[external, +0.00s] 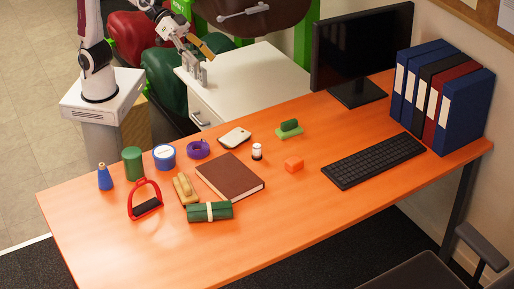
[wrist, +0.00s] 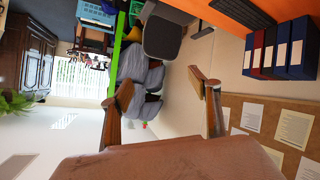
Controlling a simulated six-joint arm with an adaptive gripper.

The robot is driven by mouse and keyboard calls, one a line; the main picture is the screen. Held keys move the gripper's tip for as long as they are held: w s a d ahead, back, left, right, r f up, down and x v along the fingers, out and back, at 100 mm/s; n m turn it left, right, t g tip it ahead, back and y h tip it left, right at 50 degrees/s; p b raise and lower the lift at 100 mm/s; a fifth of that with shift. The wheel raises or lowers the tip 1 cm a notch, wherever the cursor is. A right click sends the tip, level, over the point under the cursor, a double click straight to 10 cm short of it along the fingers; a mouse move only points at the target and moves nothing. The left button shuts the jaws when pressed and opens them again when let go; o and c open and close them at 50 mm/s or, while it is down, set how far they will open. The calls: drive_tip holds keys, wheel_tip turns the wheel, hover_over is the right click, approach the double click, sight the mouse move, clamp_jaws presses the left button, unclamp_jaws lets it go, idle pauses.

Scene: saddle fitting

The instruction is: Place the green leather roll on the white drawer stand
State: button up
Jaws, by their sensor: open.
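The green leather roll (external: 210,211), with a pale strap around its middle, lies near the front edge of the orange desk, in front of a brown book. The white drawer stand (external: 250,75) is behind the desk, and its top shows bare on the right. My gripper (external: 200,62) is at the left edge of the stand's top, far from the roll; whether it touches the stand is unclear. In the wrist view my gripper (wrist: 166,88) has its brown fingers wide apart with nothing between them. The roll is not in the wrist view.
Several small items crowd around the roll: a red-handled tool (external: 146,205), a tan brush-like block (external: 184,189), the brown book (external: 230,177) and a green cylinder (external: 132,163). A monitor (external: 361,50) stands right of the drawer stand. The desk's front middle is clear.

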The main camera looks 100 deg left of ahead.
drive_tip(key=w+d+f+n+t, duration=0.2)
drive_tip(key=w+d, duration=0.8)
drive_tip(key=w+d+f+n+t+y, duration=0.1)
drive_tip(key=w+d+f+n+y, duration=0.2)
drive_tip(key=d+f, duration=0.5)
drive_tip(key=g+y, duration=0.1)
drive_tip(key=y, duration=0.7)
hover_over(198, 207)
drive_tip(key=s, duration=0.1)
drive_tip(key=shift+n, duration=0.3)
drive_tip(key=f, duration=2.5)
drive_tip(key=shift+s+d+f, duration=0.15)
drive_tip(key=shift+d, duration=0.2)
drive_tip(key=shift+f, duration=0.15)
drive_tip(key=shift+f, duration=2.85)
drive_tip(key=shift+f, duration=0.1)
